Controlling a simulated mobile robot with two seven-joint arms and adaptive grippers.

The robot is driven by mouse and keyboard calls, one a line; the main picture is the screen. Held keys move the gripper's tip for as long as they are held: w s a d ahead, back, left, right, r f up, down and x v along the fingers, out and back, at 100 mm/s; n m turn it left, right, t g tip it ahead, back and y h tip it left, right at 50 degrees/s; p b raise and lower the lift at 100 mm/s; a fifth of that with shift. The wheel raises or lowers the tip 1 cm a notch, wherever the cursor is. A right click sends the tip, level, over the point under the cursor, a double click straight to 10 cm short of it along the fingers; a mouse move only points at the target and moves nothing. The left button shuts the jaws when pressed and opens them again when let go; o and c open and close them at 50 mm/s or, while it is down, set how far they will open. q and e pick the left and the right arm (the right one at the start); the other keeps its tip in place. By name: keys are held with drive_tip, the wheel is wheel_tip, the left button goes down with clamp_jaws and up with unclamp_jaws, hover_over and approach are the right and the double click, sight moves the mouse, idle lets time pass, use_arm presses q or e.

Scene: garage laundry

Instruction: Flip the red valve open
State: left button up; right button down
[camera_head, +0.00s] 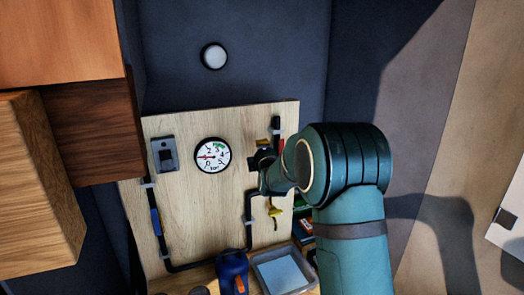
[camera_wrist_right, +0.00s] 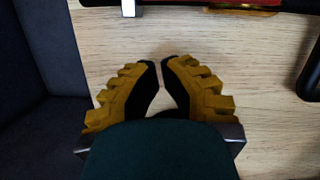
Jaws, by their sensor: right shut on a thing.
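My right gripper (camera_head: 262,166) is at the wooden board, among the black pipework right of the gauge. Its yellow and black fingers in the wrist view (camera_wrist_right: 163,62) come together close over the board. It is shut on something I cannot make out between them. A red part (camera_head: 282,146), which looks like the red valve, shows as a thin strip beside the upright pipe, just above and right of the gripper. A red edge (camera_wrist_right: 238,11) lies beyond the fingertips at the top of the wrist view. The arm hides much of this area. My left gripper is not in view.
The board (camera_head: 205,230) carries a round gauge (camera_head: 213,156), a grey switch box (camera_head: 165,154) and a black pipe with a blue sleeve (camera_head: 155,221). A blue object (camera_head: 232,269) and a pale tray (camera_head: 284,271) stand below. Wooden cabinets (camera_head: 60,40) jut out at left.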

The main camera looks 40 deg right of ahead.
drive_tip(key=v, duration=1)
drive_tip(key=s+a+f+m+g+y+b, duration=0.1)
drive_tip(key=a+f, duration=0.4)
drive_tip(key=f, duration=0.5)
drive_tip(key=s+a+f+m+g+y+b, duration=0.1)
drive_tip(key=a+f+m+g+y, duration=0.2)
drive_tip(key=a+f, duration=0.3)
drive_tip(key=s+a+f+m+g+y+b, duration=0.1)
drive_tip(key=a+f, duration=0.5)
drive_tip(key=f, duration=0.8)
drive_tip(key=shift+s+a+f+m+g+y+b, duration=0.1)
drive_tip(key=shift+f+m+g+y+b, duration=0.1)
drive_tip(key=shift+m+g+y, duration=0.25)
drive_tip(key=shift+f+m+g+y+b, duration=0.1)
drive_tip(key=shift+m+g+y+b, duration=0.15)
drive_tip(key=shift+m+y, duration=0.4)
use_arm(q)
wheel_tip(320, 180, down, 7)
drive_tip(key=b, duration=0.2)
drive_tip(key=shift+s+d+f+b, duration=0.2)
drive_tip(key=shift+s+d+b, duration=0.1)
drive_tip(key=shift+b, duration=0.1)
use_arm(e)
drive_tip(key=s+a+f+m+g+y, duration=0.5)
drive_tip(key=s+a+f+m+g, duration=0.3)
drive_tip(key=s+a+f, duration=0.7)
drive_tip(key=s+f+m, duration=0.1)
drive_tip(key=s+f, duration=0.2)
drive_tip(key=s, duration=0.1)
drive_tip(key=shift+a, duration=0.4)
